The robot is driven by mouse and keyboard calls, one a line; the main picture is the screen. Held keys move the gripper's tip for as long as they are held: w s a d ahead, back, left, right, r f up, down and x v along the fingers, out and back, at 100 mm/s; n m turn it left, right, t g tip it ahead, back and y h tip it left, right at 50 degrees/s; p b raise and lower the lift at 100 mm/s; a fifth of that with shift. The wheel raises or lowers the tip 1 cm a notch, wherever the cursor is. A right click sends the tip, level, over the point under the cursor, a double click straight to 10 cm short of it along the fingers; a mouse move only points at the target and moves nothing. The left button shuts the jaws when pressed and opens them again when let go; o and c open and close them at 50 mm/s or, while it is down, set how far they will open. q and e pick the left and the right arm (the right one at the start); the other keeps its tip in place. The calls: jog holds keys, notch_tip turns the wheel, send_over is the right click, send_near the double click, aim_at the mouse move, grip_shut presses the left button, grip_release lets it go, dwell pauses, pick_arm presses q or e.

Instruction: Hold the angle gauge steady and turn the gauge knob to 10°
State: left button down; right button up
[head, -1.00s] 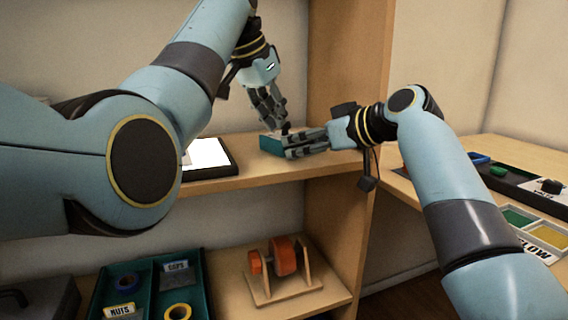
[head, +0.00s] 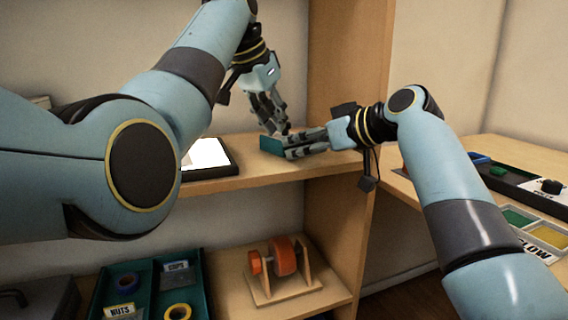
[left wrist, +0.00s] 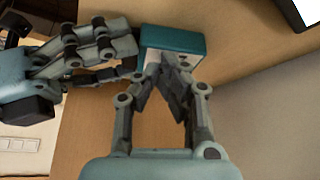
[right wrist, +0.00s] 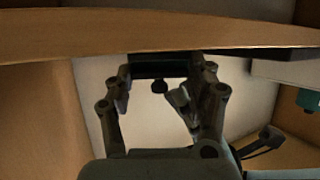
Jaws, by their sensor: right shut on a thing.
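The angle gauge (head: 272,145) is a small teal box on the upper shelf. In the left wrist view the gauge (left wrist: 172,40) shows its teal top and part of a pale face. My right gripper (head: 288,150) reaches in from the right and is shut on the gauge; it also shows at the gauge's left end in the left wrist view (left wrist: 138,52). My left gripper (head: 281,131) points down at the gauge from above, its fingertips (left wrist: 172,62) close together against the pale face. They hide the knob and the dial marks, so I cannot read the angle.
A dark-framed white panel (head: 208,158) lies on the same shelf (head: 250,176), left of the gauge. The shelf's side panel (head: 350,90) stands close on the right. Below are an orange-wheeled stand (head: 284,258) and a teal parts tray (head: 150,285). A side table (head: 500,150) holds trays.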

pick_arm(q)
jog(key=shift+w+a, duration=0.4)
jog(key=shift+s+a, duration=0.1)
dwell(0.5)
jog(key=shift+s+a, duration=0.15)
jog(key=shift+a, duration=0.05)
jog(key=shift+r, duration=0.25)
notch_tip(320, 180, up, 6)
jog(key=shift+f, duration=0.25)
jog(key=shift+s+d+f, duration=0.1)
jog(key=shift+d+f, duration=0.1)
jog(key=shift+f, duration=0.8)
jog(key=shift+s+d+f, duration=0.1)
jog(key=shift+d+f, duration=0.1)
jog(key=shift+f, duration=0.8)
jog(key=shift+d+f, duration=0.2)
jog(key=shift+f, duration=0.8)
